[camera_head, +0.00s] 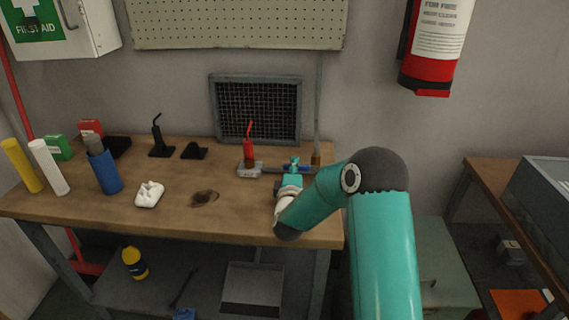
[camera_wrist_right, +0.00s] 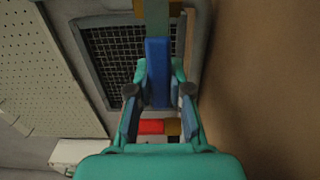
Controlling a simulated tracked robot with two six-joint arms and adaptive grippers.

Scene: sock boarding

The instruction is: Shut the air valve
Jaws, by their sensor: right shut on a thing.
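The air valve has a blue lever (camera_head: 305,168), seen near the back right of the workbench beside a thin upright pipe (camera_head: 318,110). In the right wrist view the blue lever (camera_wrist_right: 158,72) stands between the two fingers. My right gripper (camera_head: 293,164) reaches over the bench from the right and is shut on the lever; its fingers also show in the wrist view (camera_wrist_right: 160,92). The valve's body is mostly hidden by the gripper and the lever. My left gripper is not in view.
A dark mesh panel (camera_head: 257,108) leans at the wall behind. A white lumpy object (camera_head: 149,194) and a blue cylinder (camera_head: 105,172) stand further left. The front middle of the bench is mostly clear.

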